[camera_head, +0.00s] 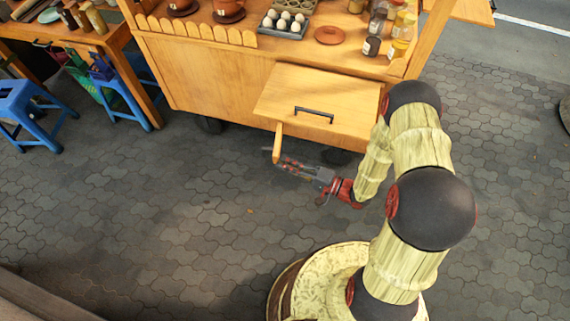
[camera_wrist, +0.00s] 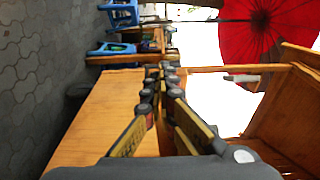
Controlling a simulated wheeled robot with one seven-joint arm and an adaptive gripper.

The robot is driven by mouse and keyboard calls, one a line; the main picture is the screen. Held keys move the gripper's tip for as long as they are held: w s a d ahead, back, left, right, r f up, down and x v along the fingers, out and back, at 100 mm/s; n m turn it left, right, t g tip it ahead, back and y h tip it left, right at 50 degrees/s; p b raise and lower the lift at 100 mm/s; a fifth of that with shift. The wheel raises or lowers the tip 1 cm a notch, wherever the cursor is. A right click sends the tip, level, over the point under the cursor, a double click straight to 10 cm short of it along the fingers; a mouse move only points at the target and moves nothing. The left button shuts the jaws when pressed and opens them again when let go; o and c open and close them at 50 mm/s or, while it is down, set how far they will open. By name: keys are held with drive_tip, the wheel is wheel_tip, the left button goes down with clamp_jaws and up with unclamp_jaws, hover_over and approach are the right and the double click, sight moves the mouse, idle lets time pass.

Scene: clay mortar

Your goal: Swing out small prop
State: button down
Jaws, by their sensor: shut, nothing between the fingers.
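The small prop (camera_head: 278,143) is a short light-wood bar. In the head view it sticks out below the left corner of a wooden panel (camera_head: 350,99) with a dark handle (camera_head: 314,112) on the cart's front. My gripper (camera_head: 272,153) is shut and empty, with its fingertips at the prop's lower end; I cannot tell whether they touch it. In the wrist view my gripper (camera_wrist: 167,70) is shut, with its tips close to a thin wooden bar (camera_wrist: 215,69) that runs to the right. I cannot tell whether this bar is the prop.
The wooden cart (camera_head: 205,70) carries an egg tray (camera_head: 284,27), jars (camera_head: 372,46) and a brown lid (camera_head: 329,35) on top. Blue stools (camera_head: 30,108) stand at the left. The paved floor (camera_head: 150,210) in front of the cart is clear. A red umbrella (camera_wrist: 265,25) shows in the wrist view.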

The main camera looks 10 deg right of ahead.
drive_tip(key=shift+r, duration=0.2)
drive_tip(key=v, duration=1.2)
drive_tip(key=shift+f, duration=0.2)
